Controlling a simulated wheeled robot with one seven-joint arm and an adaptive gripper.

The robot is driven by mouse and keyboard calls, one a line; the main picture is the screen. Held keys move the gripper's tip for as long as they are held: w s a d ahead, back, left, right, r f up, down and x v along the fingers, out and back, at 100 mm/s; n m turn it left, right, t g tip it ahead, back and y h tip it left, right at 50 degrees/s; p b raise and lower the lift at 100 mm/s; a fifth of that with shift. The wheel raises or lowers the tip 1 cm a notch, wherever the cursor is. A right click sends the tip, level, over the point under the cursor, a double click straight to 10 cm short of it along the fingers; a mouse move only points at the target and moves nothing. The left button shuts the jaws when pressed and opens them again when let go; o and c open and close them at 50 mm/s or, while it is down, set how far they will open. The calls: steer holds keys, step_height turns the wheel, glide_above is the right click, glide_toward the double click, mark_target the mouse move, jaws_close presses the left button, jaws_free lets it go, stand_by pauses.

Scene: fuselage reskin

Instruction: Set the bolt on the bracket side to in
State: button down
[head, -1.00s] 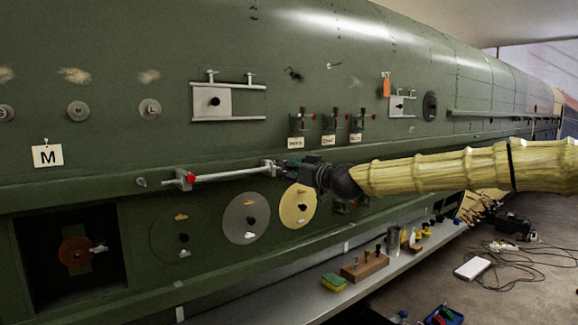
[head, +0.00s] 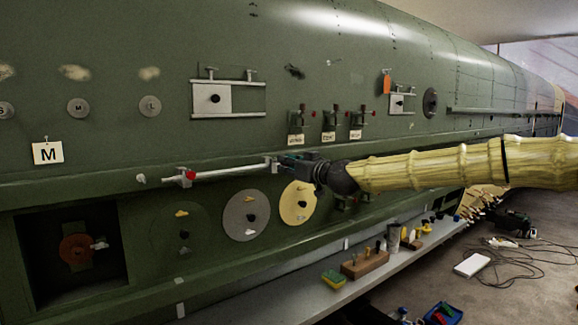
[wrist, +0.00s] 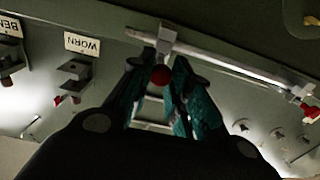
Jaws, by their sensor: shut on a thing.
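A pale metal bolt rod (head: 230,172) lies along the green fuselage wall, nearly level. A grey bracket with a red part (head: 188,177) is at its left end, and another grey bracket (head: 272,165) is at its right end beside my gripper. My gripper (head: 287,164) is at this right end. In the wrist view, the teal fingers of my gripper (wrist: 161,92) are shut on a red knob (wrist: 160,75) just below the grey bracket (wrist: 166,40). The rod (wrist: 235,62) runs right from there to a red-marked fitting (wrist: 300,90). The fingertips partly hide the knob's surroundings.
Round discs (head: 246,216) sit on the wall below the rod. Labelled clamps (head: 328,122) are above my gripper, and a WORN tag (wrist: 82,43) shows in the wrist view. A shelf (head: 300,300) with a sponge and wooden block runs below.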

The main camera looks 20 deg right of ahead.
steer(key=shift+b+x, duration=0.75)
steer(key=shift+x, duration=0.4)
steer(key=shift+d+r, duration=0.1)
steer(key=c, duration=1.5)
jaws_free()
steer(key=shift+w, duration=0.1)
steer(key=shift+o, duration=1)
steer(key=shift+w, duration=0.1)
steer(key=v, duration=1.2)
